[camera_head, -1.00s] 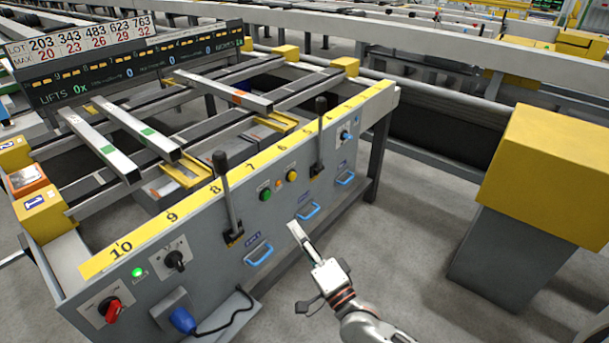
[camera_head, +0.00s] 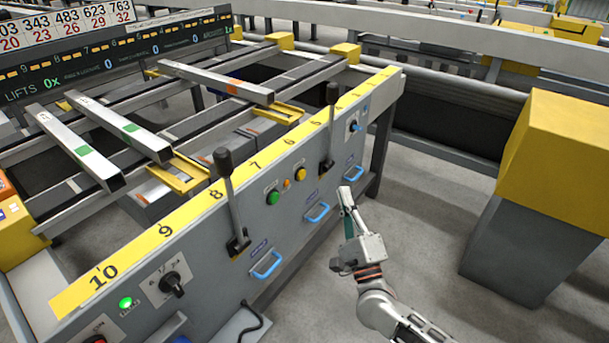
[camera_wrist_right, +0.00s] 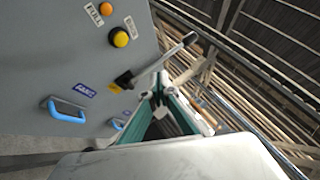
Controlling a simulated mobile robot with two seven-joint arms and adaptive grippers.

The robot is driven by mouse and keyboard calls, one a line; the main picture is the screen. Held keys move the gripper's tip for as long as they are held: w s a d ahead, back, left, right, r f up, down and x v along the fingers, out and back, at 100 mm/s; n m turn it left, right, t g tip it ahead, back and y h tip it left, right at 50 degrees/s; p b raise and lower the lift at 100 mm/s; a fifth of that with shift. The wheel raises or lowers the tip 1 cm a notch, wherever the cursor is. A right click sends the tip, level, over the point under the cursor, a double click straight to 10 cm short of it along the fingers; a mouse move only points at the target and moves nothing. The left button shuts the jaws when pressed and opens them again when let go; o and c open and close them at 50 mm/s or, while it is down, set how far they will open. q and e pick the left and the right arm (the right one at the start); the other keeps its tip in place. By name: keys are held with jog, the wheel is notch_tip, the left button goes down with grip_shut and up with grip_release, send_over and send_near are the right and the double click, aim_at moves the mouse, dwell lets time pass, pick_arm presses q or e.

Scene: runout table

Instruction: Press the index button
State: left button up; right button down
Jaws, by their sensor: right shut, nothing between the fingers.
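The grey control panel (camera_head: 215,235) carries a green button (camera_head: 273,197) and a yellow button (camera_head: 300,174), with a small orange light (camera_head: 286,184) between them. Their labels are too small to read, so I cannot tell which is the index button. The right wrist view shows the yellow button (camera_wrist_right: 120,38) and the orange light (camera_wrist_right: 105,9) at upper left. My right gripper (camera_head: 345,192) is shut and empty, in front of the panel, to the right of and a little below the yellow button, apart from it. The right wrist view also shows its fingers (camera_wrist_right: 160,92). My left gripper is not in view.
Two black levers (camera_head: 228,190) (camera_head: 331,125) stand out from the panel on either side of the buttons. Blue handles (camera_head: 318,212) stick out below. A yellow-topped grey block (camera_head: 555,155) stands to the right, with bare floor between. Metal bars (camera_head: 120,130) lie on the table.

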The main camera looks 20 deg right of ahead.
aim_at(301, 174)
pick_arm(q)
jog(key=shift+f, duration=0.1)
pick_arm(e)
jog(key=shift+w, duration=0.1)
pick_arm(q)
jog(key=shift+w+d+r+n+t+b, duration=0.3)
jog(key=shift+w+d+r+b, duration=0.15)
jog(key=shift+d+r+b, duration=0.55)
pick_arm(e)
jog(key=w+a, duration=0.5)
jog(key=w, duration=0.1)
jog(key=shift+w+a, duration=0.25)
jog(key=shift+w, duration=0.15)
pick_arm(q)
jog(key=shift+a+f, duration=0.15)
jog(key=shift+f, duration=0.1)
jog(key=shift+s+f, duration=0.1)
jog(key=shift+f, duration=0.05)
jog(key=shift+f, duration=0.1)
pick_arm(e)
jog(key=shift+w, duration=0.1)
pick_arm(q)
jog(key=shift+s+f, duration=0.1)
pick_arm(e)
jog(key=shift+w+a, duration=0.25)
